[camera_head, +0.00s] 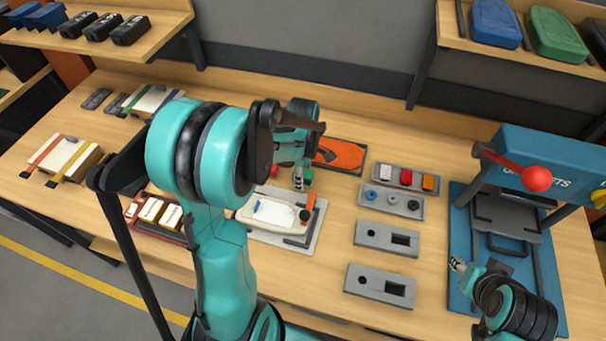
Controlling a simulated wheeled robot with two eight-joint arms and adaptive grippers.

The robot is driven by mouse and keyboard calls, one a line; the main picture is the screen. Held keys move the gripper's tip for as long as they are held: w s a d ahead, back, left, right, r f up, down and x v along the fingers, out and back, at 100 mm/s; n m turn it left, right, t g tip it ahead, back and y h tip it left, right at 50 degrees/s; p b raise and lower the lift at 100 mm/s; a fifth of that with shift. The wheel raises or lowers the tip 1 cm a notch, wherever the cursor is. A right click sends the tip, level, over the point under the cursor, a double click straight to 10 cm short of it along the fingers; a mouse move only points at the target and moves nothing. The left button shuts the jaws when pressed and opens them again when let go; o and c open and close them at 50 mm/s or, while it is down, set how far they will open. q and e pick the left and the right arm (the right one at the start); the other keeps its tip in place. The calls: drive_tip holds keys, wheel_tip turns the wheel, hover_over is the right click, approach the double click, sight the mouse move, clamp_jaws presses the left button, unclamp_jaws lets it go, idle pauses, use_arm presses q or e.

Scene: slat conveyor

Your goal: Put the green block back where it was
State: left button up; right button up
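A small green block (308,176) shows at the fingertips of my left gripper (301,182), above the back edge of the grey plate with the white tray (268,213). It is partly covered, and I cannot tell whether the fingers grip it or are only beside it. A grey holder (404,188) to the right carries a white block (385,172), a red block (406,177) and an orange block (428,183). My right gripper (457,264) is low at the right, by the blue press base, with no block visible at it; its opening is too small to judge.
A holder with round knobs (391,201) and two grey plates with dark openings (387,238) (380,285) lie in front. An orange board (339,155) lies behind my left gripper. A blue press with a red-knobbed lever (537,179) stands at the right. My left arm covers the left middle.

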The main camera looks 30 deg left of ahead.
use_arm(q)
drive_tip(key=shift+r, duration=0.15)
drive_tip(key=shift+r+p, duration=0.3)
wheel_tip(320, 180, up, 11)
drive_tip(key=p, duration=0.3)
drive_tip(key=s+d+r+m+t, duration=0.2)
drive_tip(key=s+d+m, duration=0.3)
drive_tip(key=m, duration=0.5)
drive_tip(key=s+d+r+m+t, duration=0.2)
drive_tip(key=s+d+m+t, duration=0.3)
drive_tip(key=m, duration=0.5)
drive_tip(key=shift+s+d+r+m, duration=0.25)
drive_tip(key=shift+s+d+m, duration=0.15)
drive_tip(key=shift+s, duration=0.15)
drive_tip(key=shift+f, duration=0.1)
